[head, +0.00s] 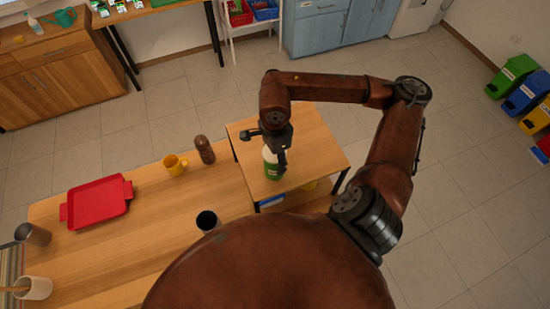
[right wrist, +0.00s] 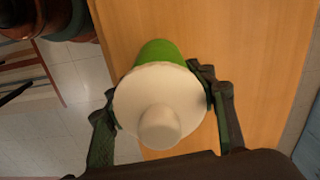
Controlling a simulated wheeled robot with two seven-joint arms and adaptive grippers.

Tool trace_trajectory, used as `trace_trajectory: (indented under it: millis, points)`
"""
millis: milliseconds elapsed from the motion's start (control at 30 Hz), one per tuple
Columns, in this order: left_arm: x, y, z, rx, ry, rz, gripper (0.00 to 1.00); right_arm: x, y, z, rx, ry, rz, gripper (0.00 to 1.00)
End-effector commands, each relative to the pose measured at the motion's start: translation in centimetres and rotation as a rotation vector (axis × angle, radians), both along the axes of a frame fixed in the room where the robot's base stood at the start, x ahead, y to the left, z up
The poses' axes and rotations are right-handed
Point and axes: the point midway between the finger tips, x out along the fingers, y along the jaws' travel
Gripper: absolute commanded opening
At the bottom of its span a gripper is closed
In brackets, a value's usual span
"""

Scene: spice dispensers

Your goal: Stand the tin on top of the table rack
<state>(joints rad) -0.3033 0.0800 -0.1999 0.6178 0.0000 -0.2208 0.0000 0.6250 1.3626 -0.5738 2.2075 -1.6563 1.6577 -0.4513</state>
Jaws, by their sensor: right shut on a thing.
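The tin (head: 273,170), green with a white top and a knob, is upright over the table rack (head: 317,155), a small stand with a wooden top. In the right wrist view the white top of the tin (right wrist: 150,95) faces the camera, and the rack's wooden top (right wrist: 255,60) lies below it. My right gripper (head: 272,153) comes down from above and is shut around the tin, with one finger on each side. Whether the tin's base touches the rack top or hovers just above it, I cannot tell. My left gripper is not in view.
The lower wooden table left of the rack bears a red tray (head: 97,202), a yellow mug (head: 174,164), a brown shaker (head: 205,150) and a dark-topped cup (head: 207,221). The rack top around the tin is clear. Blue and yellow items (head: 271,199) show under it.

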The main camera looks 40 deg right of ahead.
Motion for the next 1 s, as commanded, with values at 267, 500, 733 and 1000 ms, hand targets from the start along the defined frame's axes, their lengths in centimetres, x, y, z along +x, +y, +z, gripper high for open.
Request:
trace_trajectory:
  millis: [267, 500, 733, 1000]
  points:
    - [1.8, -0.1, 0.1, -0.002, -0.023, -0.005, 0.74, 0.0, 0.0, 0.0, 0.0, 0.0, 0.0, 0.69]
    - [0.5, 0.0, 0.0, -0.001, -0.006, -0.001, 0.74, 0.0, 0.0, 0.0, 0.0, 0.0, 0.0, 0.69]
    - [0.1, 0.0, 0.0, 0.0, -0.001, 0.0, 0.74, 0.1, 0.0, 1.3, -0.002, -0.005, 0.0, 0.69]
    - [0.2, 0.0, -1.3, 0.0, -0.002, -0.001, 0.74, 0.2, 0.0, 7.0, -0.001, -0.006, 0.0, 0.69]
